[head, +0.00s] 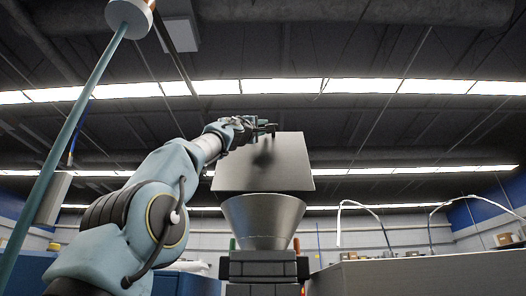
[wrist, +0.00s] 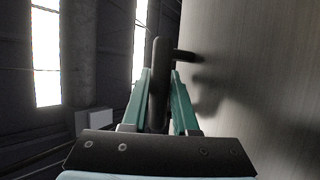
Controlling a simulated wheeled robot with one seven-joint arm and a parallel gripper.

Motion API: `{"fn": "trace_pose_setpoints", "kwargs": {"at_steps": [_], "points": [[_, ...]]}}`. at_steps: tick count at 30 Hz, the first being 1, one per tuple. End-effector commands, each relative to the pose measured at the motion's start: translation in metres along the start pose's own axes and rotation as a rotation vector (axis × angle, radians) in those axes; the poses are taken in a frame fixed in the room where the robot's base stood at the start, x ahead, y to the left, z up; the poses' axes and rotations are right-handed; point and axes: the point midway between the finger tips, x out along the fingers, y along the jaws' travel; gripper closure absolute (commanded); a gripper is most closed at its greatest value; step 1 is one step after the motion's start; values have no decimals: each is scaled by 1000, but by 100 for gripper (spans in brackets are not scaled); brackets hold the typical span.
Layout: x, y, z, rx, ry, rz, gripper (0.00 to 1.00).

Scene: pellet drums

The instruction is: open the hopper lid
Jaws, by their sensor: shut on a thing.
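The hopper lid (head: 285,168) is a flat grey metal plate, raised steeply above the hopper (head: 263,222), a metal cone on a dark base. Its broad face shows in the head view, and it fills the right side of the wrist view (wrist: 260,80). My gripper (head: 270,127) is at the lid's upper edge. In the wrist view its two green fingers (wrist: 160,95) are shut on the lid's dark handle (wrist: 157,82), which stands off the plate on a short post. The lid's hinge is not clear to see.
A grey counter (head: 420,275) with small items and thin curved white tubes stands at the right. Blue units (head: 200,284) stand low at the left. A slanted pole (head: 70,140) crosses the left side. The space above the lid is clear up to the ceiling lights.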

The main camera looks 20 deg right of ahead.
Motion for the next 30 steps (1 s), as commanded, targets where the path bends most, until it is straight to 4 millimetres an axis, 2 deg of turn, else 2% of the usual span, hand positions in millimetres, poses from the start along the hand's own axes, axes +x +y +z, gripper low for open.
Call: {"fn": "trace_pose_setpoints", "kwargs": {"at_steps": [12, 30], "points": [[-10, 14, 4, 24, 2, 58, 100], [-31, 37, 13, 24, 0, 57, 100]]}}
